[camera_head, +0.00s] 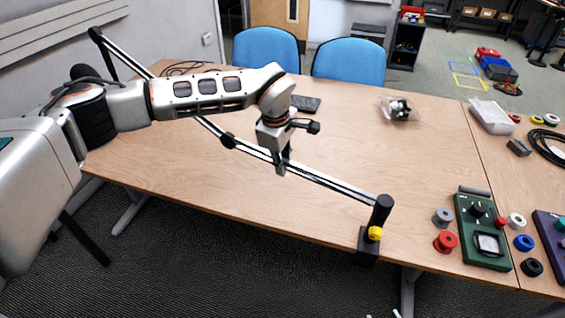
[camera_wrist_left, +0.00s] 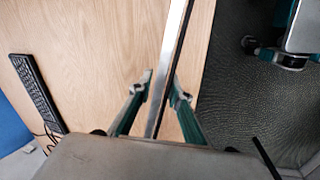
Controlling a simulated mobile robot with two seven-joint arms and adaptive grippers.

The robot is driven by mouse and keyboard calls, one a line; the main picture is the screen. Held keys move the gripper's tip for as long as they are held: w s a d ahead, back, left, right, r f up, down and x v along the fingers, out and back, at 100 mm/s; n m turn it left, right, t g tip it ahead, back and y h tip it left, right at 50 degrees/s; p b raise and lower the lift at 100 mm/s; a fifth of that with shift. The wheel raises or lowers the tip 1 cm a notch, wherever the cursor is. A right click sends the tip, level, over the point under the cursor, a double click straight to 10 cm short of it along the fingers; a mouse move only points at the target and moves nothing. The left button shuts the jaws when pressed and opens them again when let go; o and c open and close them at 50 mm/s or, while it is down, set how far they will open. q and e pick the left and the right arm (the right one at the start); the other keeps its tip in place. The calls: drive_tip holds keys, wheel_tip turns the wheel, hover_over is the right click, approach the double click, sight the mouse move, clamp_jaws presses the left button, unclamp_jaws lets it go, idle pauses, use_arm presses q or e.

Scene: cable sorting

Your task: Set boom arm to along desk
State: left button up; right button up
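The boom arm (camera_head: 330,183) is a thin black and silver bar. It runs from a clamp post (camera_head: 368,242) with a yellow knob at the desk's front edge, leftward to a black elbow joint (camera_head: 228,140). A second link continues behind my left arm to the far left. My left gripper (camera_head: 281,164) is at the front link, between elbow and post. In the left wrist view its two teal fingers (camera_wrist_left: 164,84) stand apart, one on each side of the bar (camera_wrist_left: 173,50), with a visible gap on the left side. My right gripper is not in view.
The wooden desk (camera_head: 340,130) is mostly clear in the middle. A keyboard (camera_head: 304,103), a bagged item (camera_head: 398,108) and a white tray (camera_head: 490,116) lie farther back. A green device (camera_head: 482,230) and several coloured spools stand at the right. Two blue chairs (camera_head: 348,62) are behind.

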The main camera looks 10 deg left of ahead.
use_arm(q)
drive_tip(key=o, duration=0.4)
drive_tip(key=r, duration=0.4)
drive_tip(key=s+r, duration=0.1)
drive_tip(key=r, duration=0.3)
drive_tip(key=s+r, duration=0.1)
drive_tip(key=r, duration=0.2)
drive_tip(key=shift+s+a+r, duration=0.1)
drive_tip(key=shift+a+r, duration=0.25)
drive_tip(key=shift+r, duration=0.05)
